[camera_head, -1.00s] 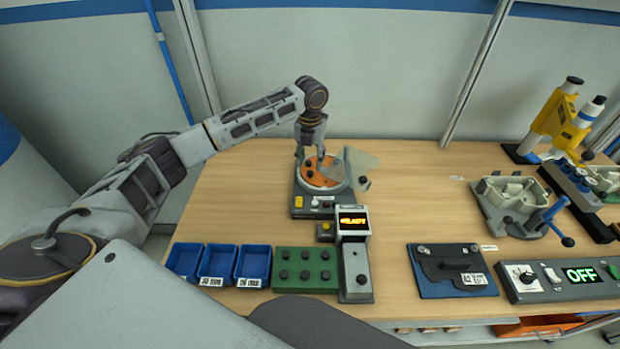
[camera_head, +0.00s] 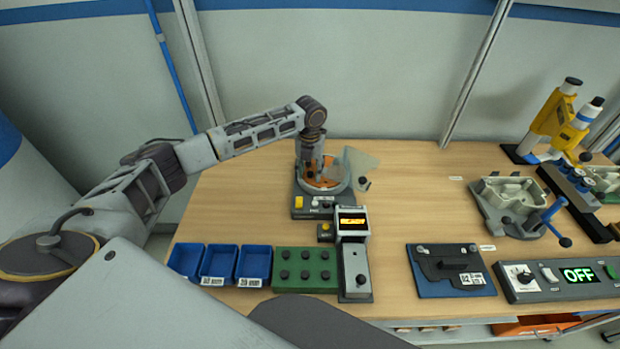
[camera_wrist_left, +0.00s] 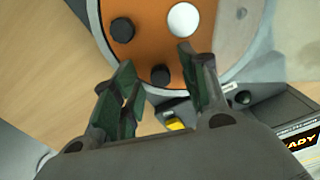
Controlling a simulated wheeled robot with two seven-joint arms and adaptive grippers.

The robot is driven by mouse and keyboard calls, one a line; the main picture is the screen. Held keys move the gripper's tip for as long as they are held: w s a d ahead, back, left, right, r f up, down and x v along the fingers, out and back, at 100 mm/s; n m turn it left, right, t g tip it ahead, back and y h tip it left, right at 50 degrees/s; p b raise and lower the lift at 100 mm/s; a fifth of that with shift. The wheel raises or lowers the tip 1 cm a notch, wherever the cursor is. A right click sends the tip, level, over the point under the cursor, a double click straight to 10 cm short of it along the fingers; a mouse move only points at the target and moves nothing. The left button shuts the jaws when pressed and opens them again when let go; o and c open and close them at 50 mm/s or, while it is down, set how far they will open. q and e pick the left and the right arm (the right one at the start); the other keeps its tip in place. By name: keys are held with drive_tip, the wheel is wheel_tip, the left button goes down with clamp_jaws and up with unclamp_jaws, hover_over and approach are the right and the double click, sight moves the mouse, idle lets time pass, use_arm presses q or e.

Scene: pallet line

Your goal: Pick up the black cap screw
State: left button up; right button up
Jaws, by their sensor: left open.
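An orange round plate (camera_head: 311,184) sits on a grey machine at the back of the bench; it also shows in the left wrist view (camera_wrist_left: 150,45). On it are two black round-headed pieces that look like cap screws: one black cap screw (camera_wrist_left: 160,75) near the rim and another (camera_wrist_left: 122,31) at the upper left. A white round piece (camera_wrist_left: 184,20) lies at the upper right. My left gripper (camera_wrist_left: 157,58) is open over the plate, with the rim screw between its fingers in the picture. I cannot tell whether the fingers touch it. My right gripper is not in view.
A clear guard (camera_head: 357,163) stands at the plate's right. A small display unit (camera_head: 352,222), a green block (camera_head: 306,287) and blue bins (camera_head: 186,260) lie nearer. A blue plate fixture (camera_head: 452,289) is at the right. The middle of the bench is mostly clear.

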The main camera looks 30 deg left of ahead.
sight(310, 172)
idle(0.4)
use_arm(q)
drive_tip(key=c, duration=0.9)
drive_tip(key=shift+r, duration=0.1)
drive_tip(key=shift+r+b, duration=0.45)
drive_tip(key=shift+r, duration=4.45)
